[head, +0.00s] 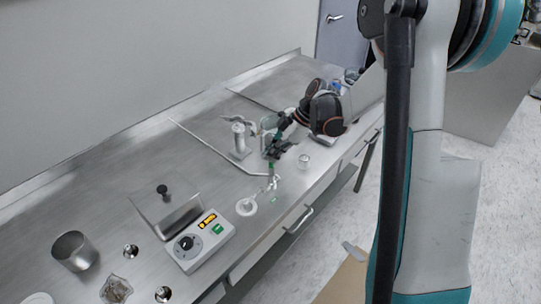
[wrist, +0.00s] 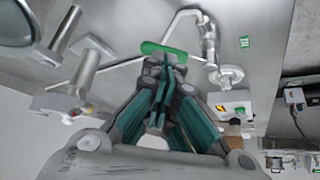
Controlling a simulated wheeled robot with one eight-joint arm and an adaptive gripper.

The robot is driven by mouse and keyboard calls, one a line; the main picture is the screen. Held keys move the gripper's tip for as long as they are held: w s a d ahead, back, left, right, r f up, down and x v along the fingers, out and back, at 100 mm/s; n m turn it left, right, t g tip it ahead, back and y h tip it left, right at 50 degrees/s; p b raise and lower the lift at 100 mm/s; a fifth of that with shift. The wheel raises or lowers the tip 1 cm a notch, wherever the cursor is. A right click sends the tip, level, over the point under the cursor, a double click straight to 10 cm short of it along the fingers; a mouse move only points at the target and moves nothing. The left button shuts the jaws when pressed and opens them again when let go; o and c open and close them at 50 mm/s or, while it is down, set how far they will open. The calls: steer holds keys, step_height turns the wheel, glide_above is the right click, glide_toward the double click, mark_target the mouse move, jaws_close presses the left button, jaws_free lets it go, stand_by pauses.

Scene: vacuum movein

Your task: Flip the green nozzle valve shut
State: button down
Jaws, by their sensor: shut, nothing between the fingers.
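The green nozzle valve (wrist: 163,50) shows in the wrist view as a flat, elongated green handle just beyond my fingertips. In the head view it is small and mostly hidden near my gripper, and I cannot tell its angle. The pale nozzle pipe (wrist: 207,40) stands to its right in the wrist view, with a round white base (wrist: 228,77). The base also shows in the head view (head: 246,207). My gripper (wrist: 167,66) is shut and empty, its tips at the handle's near edge. I cannot tell whether they touch it. It also shows in the head view (head: 270,154).
A white control box (head: 200,242) with a black knob and green switch sits on the steel bench (head: 100,160). A metal cup (head: 73,251) stands at front left. A grey metal post (head: 238,138) stands left of my gripper.

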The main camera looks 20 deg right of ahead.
steer(key=shift+w+a, duration=0.1)
steer(key=shift+a, duration=1.15)
steer(key=shift+d, duration=0.1)
steer(key=shift+s+d, duration=0.15)
steer(key=shift+s, duration=0.6)
steer(key=shift+r, duration=0.1)
